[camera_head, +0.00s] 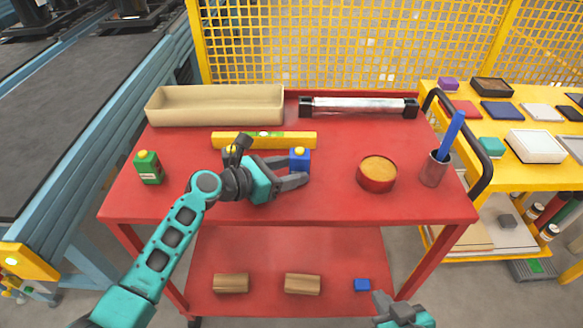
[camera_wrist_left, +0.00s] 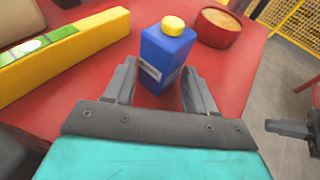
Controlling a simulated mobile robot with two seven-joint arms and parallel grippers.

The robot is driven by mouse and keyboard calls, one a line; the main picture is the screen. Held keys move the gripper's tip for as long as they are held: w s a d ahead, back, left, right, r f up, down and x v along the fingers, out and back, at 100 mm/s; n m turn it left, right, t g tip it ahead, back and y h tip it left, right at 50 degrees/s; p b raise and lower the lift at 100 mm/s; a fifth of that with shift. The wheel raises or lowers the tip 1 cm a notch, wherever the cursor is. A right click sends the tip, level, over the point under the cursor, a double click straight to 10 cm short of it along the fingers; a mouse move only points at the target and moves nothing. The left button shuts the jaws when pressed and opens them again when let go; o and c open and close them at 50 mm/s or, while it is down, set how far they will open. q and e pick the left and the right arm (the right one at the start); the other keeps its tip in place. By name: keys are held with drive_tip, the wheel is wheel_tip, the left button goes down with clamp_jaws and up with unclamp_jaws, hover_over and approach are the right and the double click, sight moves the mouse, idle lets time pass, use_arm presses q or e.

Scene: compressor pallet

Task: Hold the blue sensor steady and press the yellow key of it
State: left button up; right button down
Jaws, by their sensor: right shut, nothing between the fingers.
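The blue sensor (camera_head: 300,163) stands upright on the red table. Its round yellow key (camera_head: 299,151) is on top. In the left wrist view the sensor (camera_wrist_left: 166,60) shows a pale label low on one side, and the yellow key (camera_wrist_left: 173,25) is uncovered. My left gripper (camera_head: 298,173) is open, with its fingers on either side of the sensor's lower part. In the left wrist view gaps show between the fingers (camera_wrist_left: 160,85) and the sensor. My right gripper (camera_head: 380,298) is shut and empty, low at the front, away from the sensor.
A yellow level (camera_head: 285,140) lies behind the sensor. A red tin (camera_head: 376,180) and a cup (camera_head: 434,170) with a blue tool stand to the right. A tan tray (camera_head: 215,105) is at the back.

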use_arm(q)
drive_tip(key=shift+c, duration=0.2)
drive_tip(key=c, duration=0.5)
drive_tip(key=shift+c, duration=0.3)
idle(1.8)
